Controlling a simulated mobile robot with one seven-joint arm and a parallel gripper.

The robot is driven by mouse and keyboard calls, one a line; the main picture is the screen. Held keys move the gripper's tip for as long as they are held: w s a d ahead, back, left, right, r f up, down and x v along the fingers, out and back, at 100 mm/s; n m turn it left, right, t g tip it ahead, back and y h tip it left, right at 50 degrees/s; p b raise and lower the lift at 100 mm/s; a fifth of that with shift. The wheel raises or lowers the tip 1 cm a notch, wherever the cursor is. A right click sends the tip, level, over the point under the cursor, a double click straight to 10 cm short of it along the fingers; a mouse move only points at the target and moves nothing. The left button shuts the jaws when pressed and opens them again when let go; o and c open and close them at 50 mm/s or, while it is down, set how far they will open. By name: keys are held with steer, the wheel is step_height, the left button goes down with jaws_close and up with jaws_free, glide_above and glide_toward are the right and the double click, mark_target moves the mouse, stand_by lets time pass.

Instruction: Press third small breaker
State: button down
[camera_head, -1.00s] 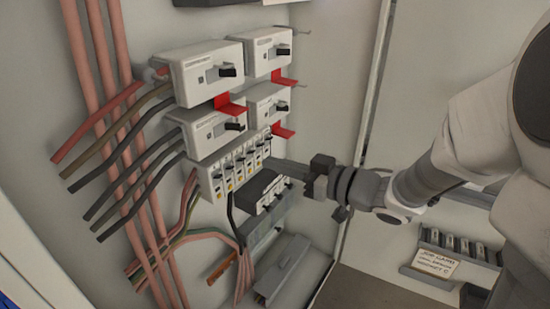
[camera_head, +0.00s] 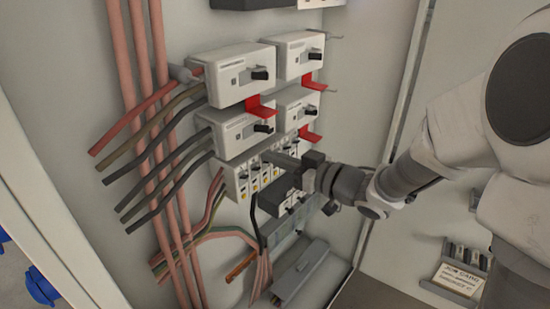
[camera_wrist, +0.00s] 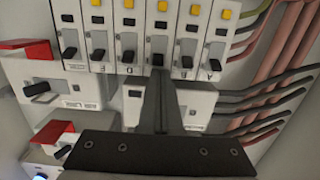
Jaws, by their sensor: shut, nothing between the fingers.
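A row of small white breakers (camera_head: 243,183) with black toggles and yellow squares sits below the large breakers in the head view. In the wrist view the row appears upside down across the top, and the third small breaker from the right (camera_wrist: 162,30) has its black toggle (camera_wrist: 159,58) right at my fingertips. My gripper (camera_head: 270,157) reaches in from the right and hides part of the row. Its closed, empty fingers also show in the wrist view (camera_wrist: 158,76). I cannot tell whether the tips touch the toggle.
Large white breakers (camera_head: 240,76) with black handles and red tabs sit above the row. A dark block (camera_head: 276,196) and a grey duct (camera_head: 300,270) are below. Thick red pipes (camera_head: 131,60) and cables run on the left. A labelled rack (camera_head: 455,280) is at lower right.

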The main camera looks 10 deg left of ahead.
steer(key=shift+s+d+f+t+y+b, duration=0.15)
steer(key=shift+f+t+y+b, duration=0.35)
steer(key=shift+b, duration=1.55)
steer(key=shift+s+d+f+t+y+b, duration=0.2)
steer(key=shift+y+b, duration=0.5)
steer(key=shift+b, duration=1.3)
steer(key=shift+w+f+b, duration=0.15)
steer(key=shift+b, duration=0.6)
steer(key=shift+f+t+y+b, duration=0.1)
steer(key=shift+t+y+b, duration=0.3)
steer(key=shift+b, duration=0.6)
steer(key=shift+f+t+y+b, duration=0.5)
steer(key=shift+y+b, duration=0.4)
steer(key=shift+b, duration=2.1)
steer(key=shift+f+t+y+b, duration=0.45)
steer(key=shift+y+b, duration=0.45)
steer(key=shift+b, duration=2.05)
steer(key=shift+r, duration=0.15)
steer(key=shift+d, duration=0.1)
